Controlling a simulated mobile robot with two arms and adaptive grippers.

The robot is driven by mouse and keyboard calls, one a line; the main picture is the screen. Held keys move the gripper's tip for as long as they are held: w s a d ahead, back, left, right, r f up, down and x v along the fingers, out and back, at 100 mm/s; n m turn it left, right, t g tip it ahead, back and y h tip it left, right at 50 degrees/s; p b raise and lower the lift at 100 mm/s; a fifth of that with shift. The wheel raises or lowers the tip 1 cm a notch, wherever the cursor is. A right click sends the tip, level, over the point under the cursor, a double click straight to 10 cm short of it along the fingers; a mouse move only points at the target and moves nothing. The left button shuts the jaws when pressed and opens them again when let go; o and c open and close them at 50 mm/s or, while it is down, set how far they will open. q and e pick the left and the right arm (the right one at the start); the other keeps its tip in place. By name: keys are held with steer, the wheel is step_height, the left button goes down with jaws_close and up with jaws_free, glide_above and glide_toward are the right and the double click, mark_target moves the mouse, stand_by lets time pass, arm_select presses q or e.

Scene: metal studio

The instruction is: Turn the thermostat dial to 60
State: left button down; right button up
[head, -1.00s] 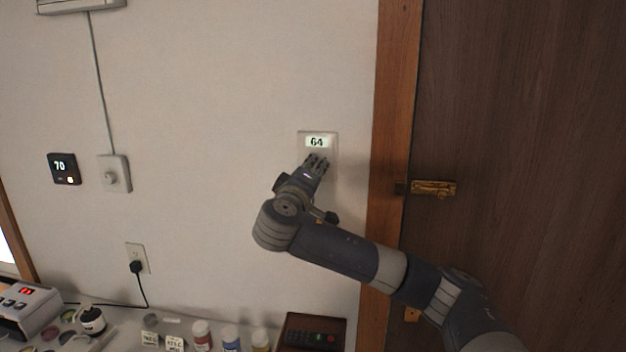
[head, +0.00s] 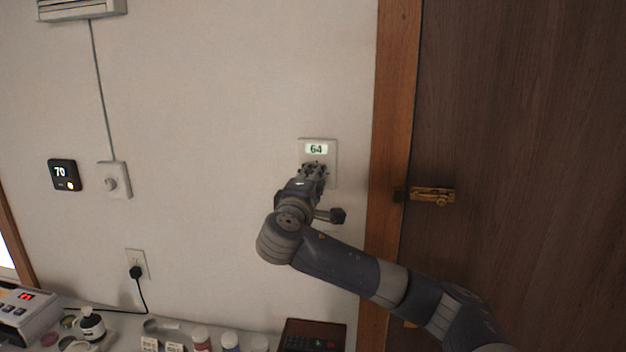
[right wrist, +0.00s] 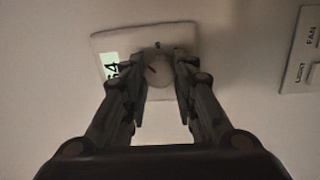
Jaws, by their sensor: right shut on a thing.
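The thermostat (head: 331,150) is a pale wall plate beside the door frame, with a lit display (head: 316,149) reading 64. Its round dial (right wrist: 158,70) shows in the right wrist view with a dark reddish pointer mark; in the head view my gripper hides it. My right gripper (head: 314,168) reaches up to the plate, and its fingers (right wrist: 160,75) are shut on the dial, one on each side. My left gripper is not in view.
A black panel reading 70 (head: 63,174) and a white knob plate (head: 113,180) are on the wall at left. A switch plate labelled FAN (right wrist: 305,50) is at the wrist view's right. Bottles (head: 201,341) stand below; a wooden door with a brass latch (head: 433,196) is at right.

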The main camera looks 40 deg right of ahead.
steer(key=shift+f, duration=0.1)
steer(key=o, duration=1.1)
steer(key=v, duration=1.2)
